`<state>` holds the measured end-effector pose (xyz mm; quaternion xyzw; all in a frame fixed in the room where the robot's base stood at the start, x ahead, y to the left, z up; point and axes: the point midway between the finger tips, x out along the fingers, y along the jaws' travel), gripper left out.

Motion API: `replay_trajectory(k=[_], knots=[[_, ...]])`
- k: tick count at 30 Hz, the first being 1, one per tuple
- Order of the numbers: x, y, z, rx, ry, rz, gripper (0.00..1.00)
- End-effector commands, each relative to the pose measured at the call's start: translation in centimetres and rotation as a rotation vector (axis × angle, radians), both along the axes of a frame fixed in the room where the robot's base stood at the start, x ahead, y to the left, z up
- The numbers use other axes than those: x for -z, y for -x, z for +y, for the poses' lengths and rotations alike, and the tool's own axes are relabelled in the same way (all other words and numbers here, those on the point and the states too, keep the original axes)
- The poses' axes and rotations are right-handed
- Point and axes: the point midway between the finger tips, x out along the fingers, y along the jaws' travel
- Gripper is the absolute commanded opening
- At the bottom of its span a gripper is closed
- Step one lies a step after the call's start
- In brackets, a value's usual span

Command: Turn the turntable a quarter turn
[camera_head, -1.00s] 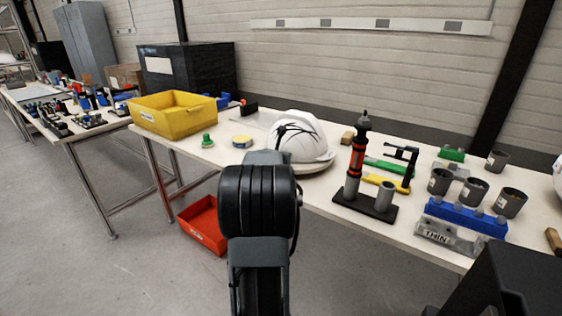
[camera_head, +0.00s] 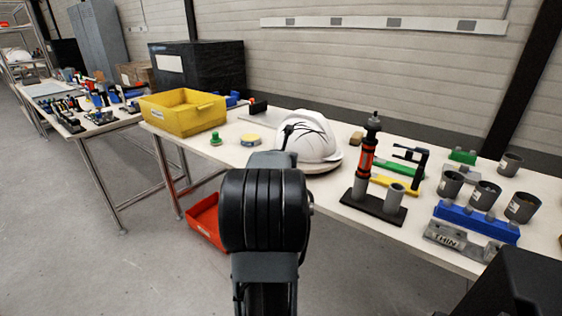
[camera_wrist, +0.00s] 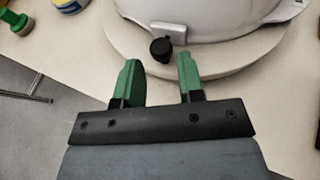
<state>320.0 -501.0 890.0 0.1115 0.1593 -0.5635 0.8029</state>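A white helmet shell (camera_head: 311,137) with dark straps sits on the round, pale turntable (camera_head: 322,168) on the workbench. In the wrist view the turntable's rim (camera_wrist: 245,62) curves below the helmet (camera_wrist: 215,18). A black knob (camera_wrist: 161,49) and a light block (camera_wrist: 168,31) show at the helmet's lower edge. My gripper (camera_wrist: 159,72) has two green fingers, apart with nothing between them, pointing at the turntable's near edge just short of the knob. Whether a finger touches the rim I cannot tell.
A yellow bin (camera_head: 183,111), a green knob-like piece (camera_head: 215,138) and a yellow tape roll (camera_head: 250,140) lie left of the turntable. A black stand with a red-and-black tool (camera_head: 367,150), grey cups (camera_head: 485,194) and a blue holder (camera_head: 476,221) stand right. A red bin (camera_head: 206,219) is below.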

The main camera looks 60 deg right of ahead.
Motion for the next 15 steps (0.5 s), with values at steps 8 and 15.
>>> replay_trajectory(k=[8,15], knots=[[-2.6,1.8,5.1,0.0,0.003,-0.002,0.35],[-3.8,2.9,8.0,0.0,0.003,-0.002,0.35]])
